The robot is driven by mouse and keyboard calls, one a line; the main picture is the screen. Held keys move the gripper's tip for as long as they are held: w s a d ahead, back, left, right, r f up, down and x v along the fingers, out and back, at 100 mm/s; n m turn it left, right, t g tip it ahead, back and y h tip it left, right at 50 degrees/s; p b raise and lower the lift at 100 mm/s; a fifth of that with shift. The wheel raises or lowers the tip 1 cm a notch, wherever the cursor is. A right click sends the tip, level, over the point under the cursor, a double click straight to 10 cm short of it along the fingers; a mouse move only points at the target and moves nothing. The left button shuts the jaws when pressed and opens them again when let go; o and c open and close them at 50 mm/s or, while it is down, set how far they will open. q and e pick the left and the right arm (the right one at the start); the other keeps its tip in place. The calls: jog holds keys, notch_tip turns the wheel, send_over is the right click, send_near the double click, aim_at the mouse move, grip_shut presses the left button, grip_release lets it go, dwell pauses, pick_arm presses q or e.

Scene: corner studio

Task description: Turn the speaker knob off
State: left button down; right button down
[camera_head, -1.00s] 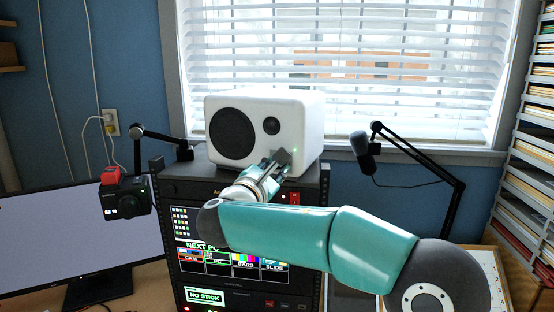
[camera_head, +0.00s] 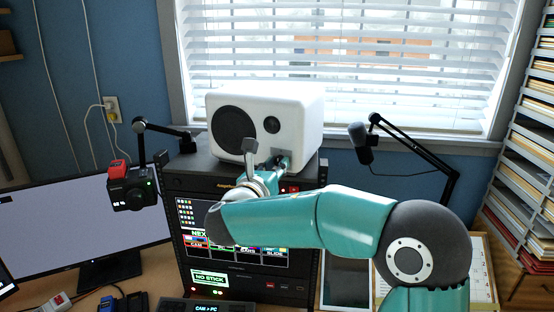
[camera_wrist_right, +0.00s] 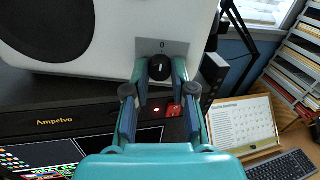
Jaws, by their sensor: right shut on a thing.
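The white speaker (camera_head: 305,118) stands on top of the black equipment rack, with its dark round cones facing me. Its small black knob (camera_wrist_right: 159,67) shows in the right wrist view on the lower front panel, under a "0" mark. A pale mark shows on the knob; its exact direction is hard to read. My right gripper (camera_wrist_right: 159,74) has one finger on each side of the knob and is shut on it. In the head view my right gripper (camera_head: 265,155) is at the speaker's lower front and hides the knob. My left gripper is not in view.
The rack (camera_head: 245,274) has a lit screen and a red switch (camera_wrist_right: 173,110) just below the knob. A microphone arm (camera_head: 420,155) stands at the right, a small black camera (camera_head: 133,190) at the left. A monitor (camera_head: 60,230) fills the left desk.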

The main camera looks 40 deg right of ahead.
jog(key=shift+a+f+n, duration=0.1)
jog(key=shift+f+n, duration=0.2)
jog(key=shift+f, duration=0.1)
jog(key=c, duration=1.3)
grip_release()
jog(key=o, duration=0.3)
jog(key=shift+w+r, duration=0.1)
jog(key=shift+r, duration=0.05)
jog(key=shift+o, duration=0.2)
jog(key=shift+r, duration=0.1)
jog(key=v, duration=1.2)
